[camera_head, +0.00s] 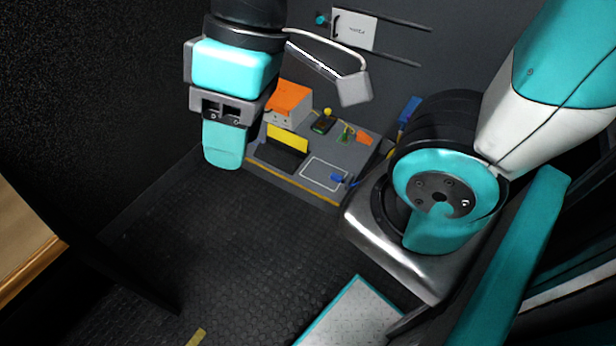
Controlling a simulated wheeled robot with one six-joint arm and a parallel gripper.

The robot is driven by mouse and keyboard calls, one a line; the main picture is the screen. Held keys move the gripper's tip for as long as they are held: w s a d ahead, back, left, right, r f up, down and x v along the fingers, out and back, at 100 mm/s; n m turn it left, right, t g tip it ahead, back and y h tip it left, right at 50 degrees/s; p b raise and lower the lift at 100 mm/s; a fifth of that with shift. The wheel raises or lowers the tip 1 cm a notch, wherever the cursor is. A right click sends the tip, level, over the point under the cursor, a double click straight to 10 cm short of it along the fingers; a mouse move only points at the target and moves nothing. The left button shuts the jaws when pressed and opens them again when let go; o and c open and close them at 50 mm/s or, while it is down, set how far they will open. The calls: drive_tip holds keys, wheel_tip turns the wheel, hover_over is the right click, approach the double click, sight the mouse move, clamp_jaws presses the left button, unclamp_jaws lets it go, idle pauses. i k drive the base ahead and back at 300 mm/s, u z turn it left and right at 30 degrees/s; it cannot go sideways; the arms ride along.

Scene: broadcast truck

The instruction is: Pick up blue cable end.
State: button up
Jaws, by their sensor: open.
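A small blue cable end (338,178) lies at the right front of the grey bench top, by the edge of a white-outlined rectangle (322,173). A thin cable runs from it toward the right and is partly hidden behind my arm. My gripper (223,150) hangs pointing down at the bench's left front corner, clear of the cable end and to its left. It is open; one teal finger shows, and the other is not clearly seen. I see nothing held in it.
The grey bench (290,187) also holds an orange-topped box (289,103), a black block with a yellow panel (283,148), a small device with a yellow knob (323,122) and an orange connector (364,137). A lamp (354,89) overhangs it. A blue piece (409,109) stands at the right.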

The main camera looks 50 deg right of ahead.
sight(335, 177)
drive_tip(key=u, duration=0.15)
drive_tip(key=i, duration=0.7)
drive_tip(key=z, duration=0.55)
drive_tip(key=i, duration=0.55)
drive_tip(key=z, duration=0.5)
